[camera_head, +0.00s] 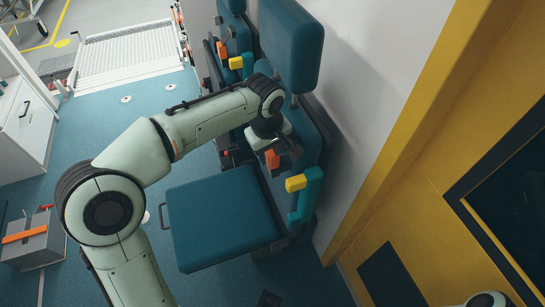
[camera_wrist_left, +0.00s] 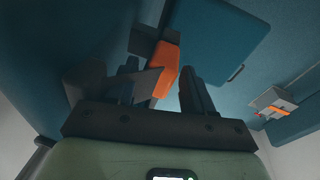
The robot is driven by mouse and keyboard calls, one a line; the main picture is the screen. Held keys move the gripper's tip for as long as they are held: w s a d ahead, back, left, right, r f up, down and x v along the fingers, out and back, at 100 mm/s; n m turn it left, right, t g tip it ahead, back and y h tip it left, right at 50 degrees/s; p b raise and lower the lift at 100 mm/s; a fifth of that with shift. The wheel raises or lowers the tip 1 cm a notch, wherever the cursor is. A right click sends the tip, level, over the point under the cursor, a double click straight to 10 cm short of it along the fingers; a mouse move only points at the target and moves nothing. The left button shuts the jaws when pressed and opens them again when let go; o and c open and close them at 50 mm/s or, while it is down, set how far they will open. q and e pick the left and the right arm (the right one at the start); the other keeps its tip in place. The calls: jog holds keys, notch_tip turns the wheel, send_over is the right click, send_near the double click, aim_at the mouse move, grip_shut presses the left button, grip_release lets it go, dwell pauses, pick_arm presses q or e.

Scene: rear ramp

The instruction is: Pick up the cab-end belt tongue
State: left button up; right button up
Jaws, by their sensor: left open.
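An orange belt piece (camera_head: 272,158), which looks like the cab-end belt tongue, is at the side of the near seat's backrest. My left gripper (camera_head: 277,146) is right at it, and the wrist hides part of the area. In the left wrist view, the orange piece (camera_wrist_left: 167,69) with dark grey parts shows between and just beyond the open fingers of the left gripper (camera_wrist_left: 162,78). I cannot tell whether a finger touches it. My right gripper is out of view.
The near seat's teal cushion (camera_head: 222,218) is folded down below my left forearm. A yellow block (camera_head: 296,183) on a teal holder (camera_head: 307,198) stands close by on the right. A second seat (camera_head: 232,40) is behind. A grey box (camera_head: 36,241) is at left.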

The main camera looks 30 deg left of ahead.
pick_arm(q)
jog(key=c, duration=0.9)
notch_tip(320, 180, up, 28)
jog(key=p, duration=1)
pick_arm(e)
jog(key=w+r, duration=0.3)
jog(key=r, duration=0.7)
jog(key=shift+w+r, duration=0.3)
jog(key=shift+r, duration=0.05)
pick_arm(q)
jog(key=shift+r+p, duration=1.3)
jog(key=shift+r, duration=0.25)
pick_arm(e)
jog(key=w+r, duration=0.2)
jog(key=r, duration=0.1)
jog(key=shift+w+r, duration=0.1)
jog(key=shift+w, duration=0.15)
